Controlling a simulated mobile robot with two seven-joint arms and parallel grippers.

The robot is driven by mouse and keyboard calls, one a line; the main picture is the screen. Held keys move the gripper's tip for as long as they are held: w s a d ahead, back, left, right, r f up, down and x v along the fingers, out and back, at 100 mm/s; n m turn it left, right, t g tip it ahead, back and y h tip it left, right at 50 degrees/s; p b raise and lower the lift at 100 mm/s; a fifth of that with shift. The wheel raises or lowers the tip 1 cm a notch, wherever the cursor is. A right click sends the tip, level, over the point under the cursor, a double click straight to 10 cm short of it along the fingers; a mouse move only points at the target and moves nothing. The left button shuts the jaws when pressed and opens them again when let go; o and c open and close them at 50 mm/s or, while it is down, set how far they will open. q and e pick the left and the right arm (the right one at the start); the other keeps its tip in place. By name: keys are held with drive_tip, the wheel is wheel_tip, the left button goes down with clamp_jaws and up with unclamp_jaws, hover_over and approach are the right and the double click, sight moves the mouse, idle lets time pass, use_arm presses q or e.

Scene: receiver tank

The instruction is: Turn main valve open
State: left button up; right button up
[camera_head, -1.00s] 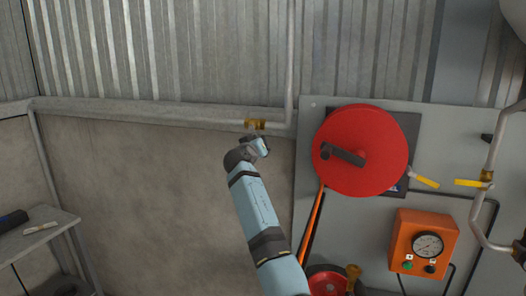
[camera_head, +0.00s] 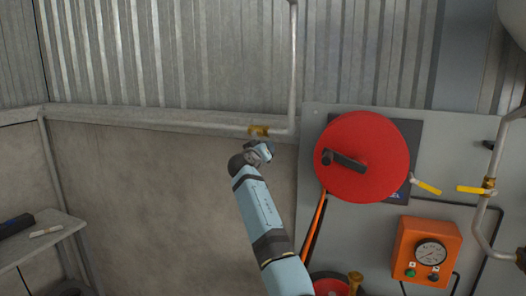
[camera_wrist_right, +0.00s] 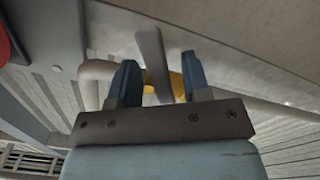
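A brass-yellow valve (camera_head: 259,131) sits on the horizontal grey pipe along the wall in the head view. It also shows in the right wrist view as a yellow body (camera_wrist_right: 177,84), partly hidden behind my gripper. A flat grey lever (camera_wrist_right: 150,50) extends from near the valve. My right gripper (camera_head: 260,146) is just below the valve in the head view. In the wrist view the right gripper (camera_wrist_right: 160,62) is open, with the lever between its two blue fingers and gaps visible. Whether a finger touches the lever cannot be told. My left gripper is not in view.
A red hose reel (camera_head: 362,157) on a grey panel stands right of my arm. An orange gauge box (camera_head: 426,251) is below it. Two yellow-handled valves (camera_head: 427,187) (camera_head: 474,190) are farther right. A shelf (camera_head: 42,240) stands at the lower left.

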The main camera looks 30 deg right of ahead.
drive_tip(key=shift+a, duration=0.1)
drive_tip(key=b+v, duration=0.3)
drive_tip(key=v, duration=1)
drive_tip(key=shift+s+a, duration=0.2)
drive_tip(key=shift+s, duration=0.1)
drive_tip(key=shift+f, duration=0.1)
idle(0.4)
